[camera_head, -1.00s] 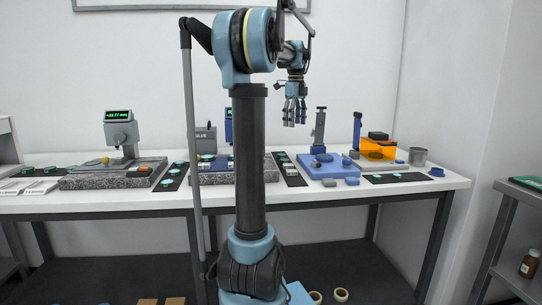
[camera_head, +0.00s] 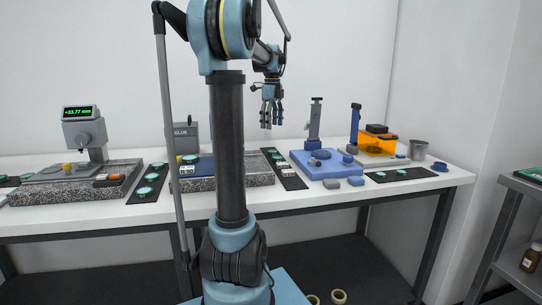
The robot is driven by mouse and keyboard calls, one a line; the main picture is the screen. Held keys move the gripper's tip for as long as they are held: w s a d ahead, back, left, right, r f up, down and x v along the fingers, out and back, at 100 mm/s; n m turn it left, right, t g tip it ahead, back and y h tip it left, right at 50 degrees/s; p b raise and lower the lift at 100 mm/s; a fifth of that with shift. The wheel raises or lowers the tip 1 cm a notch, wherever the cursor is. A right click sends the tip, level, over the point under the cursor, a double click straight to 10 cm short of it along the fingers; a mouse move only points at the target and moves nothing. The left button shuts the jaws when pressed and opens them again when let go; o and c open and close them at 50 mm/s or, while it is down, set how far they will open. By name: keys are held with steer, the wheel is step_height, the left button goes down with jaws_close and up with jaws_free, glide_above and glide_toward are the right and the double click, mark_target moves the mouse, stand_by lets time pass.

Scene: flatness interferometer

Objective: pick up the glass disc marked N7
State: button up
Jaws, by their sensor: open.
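Several small teal glass discs lie on black mats on the white bench. One disc (camera_head: 145,190) is on the mat at left, others (camera_head: 280,158) are on the mat right of my column, and another (camera_head: 401,172) is on the mat at right. No marking is legible, so I cannot tell which is N7. My gripper (camera_head: 271,123) hangs fingers down, open and empty, above the bench near the middle mat. It appears well above the bench top, apart from every disc. My own column and arm hide part of the bench.
A blue fixture (camera_head: 328,170) with an upright post stands right of the middle mat. An orange box (camera_head: 381,144) and a grey cup (camera_head: 418,150) are at the back right. A gauge with a green display (camera_head: 78,113) stands on a granite plate at left. A shelf (camera_head: 524,195) is far right.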

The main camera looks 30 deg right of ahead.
mark_target(273, 151)
steer(key=f, duration=1.1)
steer(key=shift+s+d+f, duration=0.15)
steer(key=shift+d+f, duration=0.05)
steer(key=shift+f, duration=0.15)
steer(key=c, duration=1.2)
